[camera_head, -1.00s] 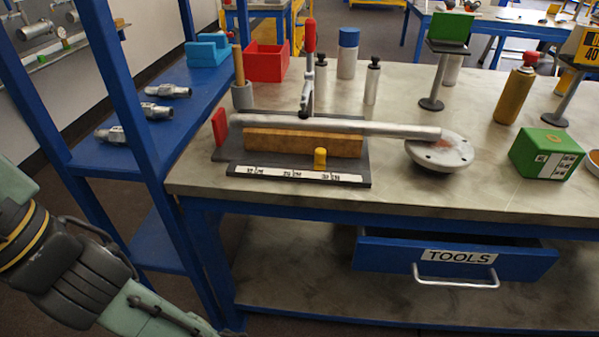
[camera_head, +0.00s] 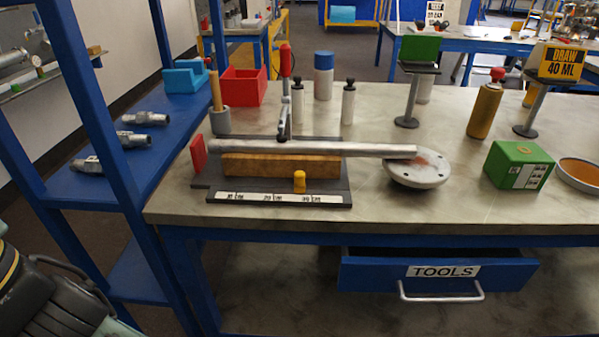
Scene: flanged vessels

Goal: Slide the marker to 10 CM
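The yellow marker (camera_head: 299,181) stands on the dark base plate, behind the right part of the white scale strip (camera_head: 278,198). The strip's printed figures are too small to read surely. A wooden block (camera_head: 280,165) lies behind the marker, with a grey metal pipe (camera_head: 330,149) along its top. A red-handled clamp (camera_head: 286,90) stands over the pipe. A red stop plate (camera_head: 198,153) is at the pipe's left end. My gripper is not in view; only part of my arm shows at the lower left, away from the bench.
A round flange (camera_head: 417,176) lies under the pipe's right end. A green box (camera_head: 518,165) and an orange bowl (camera_head: 579,172) are at the right. The TOOLS drawer (camera_head: 437,271) juts out below the bench front. A blue shelf rack (camera_head: 100,185) stands left.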

